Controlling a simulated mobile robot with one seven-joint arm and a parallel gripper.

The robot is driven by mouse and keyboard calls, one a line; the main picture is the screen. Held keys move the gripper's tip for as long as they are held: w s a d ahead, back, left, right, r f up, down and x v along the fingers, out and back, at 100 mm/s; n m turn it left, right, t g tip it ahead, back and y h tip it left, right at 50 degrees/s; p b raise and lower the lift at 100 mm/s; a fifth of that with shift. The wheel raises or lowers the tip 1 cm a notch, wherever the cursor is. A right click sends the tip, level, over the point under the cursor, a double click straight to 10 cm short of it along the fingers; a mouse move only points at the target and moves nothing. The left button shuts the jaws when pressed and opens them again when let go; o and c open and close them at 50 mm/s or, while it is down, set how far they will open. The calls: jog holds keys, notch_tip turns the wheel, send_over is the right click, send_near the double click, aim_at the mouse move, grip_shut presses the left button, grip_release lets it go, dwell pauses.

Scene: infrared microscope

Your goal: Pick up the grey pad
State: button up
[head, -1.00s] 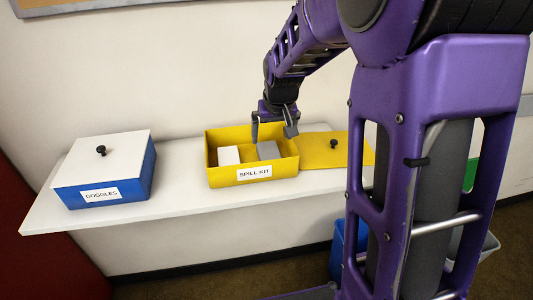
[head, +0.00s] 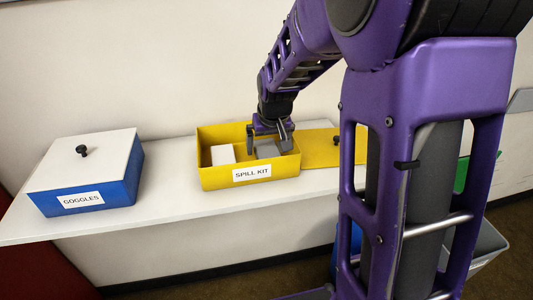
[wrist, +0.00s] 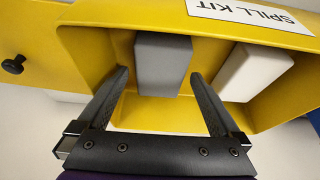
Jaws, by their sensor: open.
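The grey pad (head: 266,149) is a block inside the yellow open box labelled SPILL KIT (head: 209,180), in its right part. It also shows in the wrist view (wrist: 163,62), between and just beyond the fingertips. My gripper (head: 269,137) is at the box, pointing down over the grey pad. In the wrist view its fingers (wrist: 158,75) are apart, one on each side of the pad's near end, with nothing held. The head view does not show clearly how deep the fingertips reach.
A white block (head: 222,154) lies left of the pad in the same box. The yellow lid with a black knob (head: 318,150) lies right of the box. A blue GOGGLES box (head: 119,186) with a white lid stands at the shelf's left. Bare white shelf (head: 165,200) lies between the boxes.

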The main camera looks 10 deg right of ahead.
aim_at(268, 150)
jog(key=shift+f, duration=0.25)
jog(key=shift+c, duration=0.2)
dwell(0.3)
jog(key=c, duration=1.3)
notch_tip(268, 150, up, 11)
jog(key=shift+f+p, duration=0.2)
jog(key=shift+p, duration=0.6)
jog(key=shift+c, duration=0.2)
jog(key=o, duration=0.9)
jog(key=c, duration=0.7)
jog(key=shift+o, duration=0.2)
jog(key=shift+s+f, duration=0.1)
